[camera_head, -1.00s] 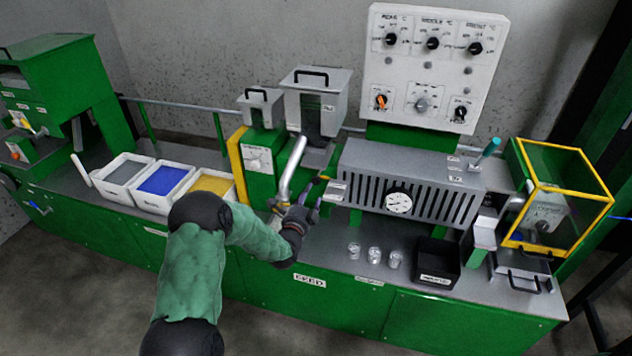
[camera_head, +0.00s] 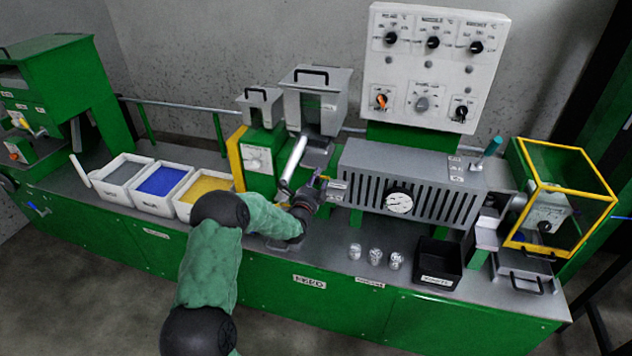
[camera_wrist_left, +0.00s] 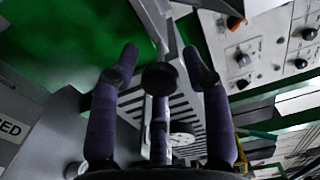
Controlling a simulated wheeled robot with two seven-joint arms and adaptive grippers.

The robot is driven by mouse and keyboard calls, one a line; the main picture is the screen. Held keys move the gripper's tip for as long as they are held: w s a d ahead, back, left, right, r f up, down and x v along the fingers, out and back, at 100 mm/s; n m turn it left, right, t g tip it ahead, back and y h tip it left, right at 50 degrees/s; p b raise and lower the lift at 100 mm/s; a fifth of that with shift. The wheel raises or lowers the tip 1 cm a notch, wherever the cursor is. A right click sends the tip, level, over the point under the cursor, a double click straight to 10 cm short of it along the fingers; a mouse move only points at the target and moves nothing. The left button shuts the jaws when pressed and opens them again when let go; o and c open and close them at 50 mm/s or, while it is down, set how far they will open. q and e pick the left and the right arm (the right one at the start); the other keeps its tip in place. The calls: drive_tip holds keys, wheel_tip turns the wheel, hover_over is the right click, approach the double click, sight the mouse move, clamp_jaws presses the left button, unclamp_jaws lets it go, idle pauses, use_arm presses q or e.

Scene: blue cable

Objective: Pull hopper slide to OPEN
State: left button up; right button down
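The larger grey hopper (camera_head: 318,104) with a black lid handle stands behind the grey machine body, left of the white control panel. A pale cylinder (camera_head: 293,163) slants down in front of its lower part. I cannot pick out the slide or an OPEN mark at this size. My left gripper (camera_head: 318,184) is below the hopper, close to the left end of the slotted housing. In the left wrist view the purple fingers of my left gripper (camera_wrist_left: 160,62) are spread apart, with nothing clearly held between them. My right gripper is not in view.
The slotted grey housing (camera_head: 412,185) with a round gauge is just right of my gripper. White bins (camera_head: 184,205) stand to the left. A yellow-framed guard (camera_head: 560,200) is at the far right.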

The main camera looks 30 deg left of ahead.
use_arm(q)
clamp_jaws()
drive_tip(key=shift+b+v, duration=0.6)
drive_tip(key=shift+v, duration=2.35)
drive_tip(key=shift+s+d+f, duration=0.1)
drive_tip(key=shift+d+f, duration=0.05)
drive_tip(key=shift+f, duration=0.05)
drive_tip(key=shift+o, duration=0.7)
unclamp_jaws()
drive_tip(key=o, duration=0.3)
drive_tip(key=shift+s+r, duration=0.15)
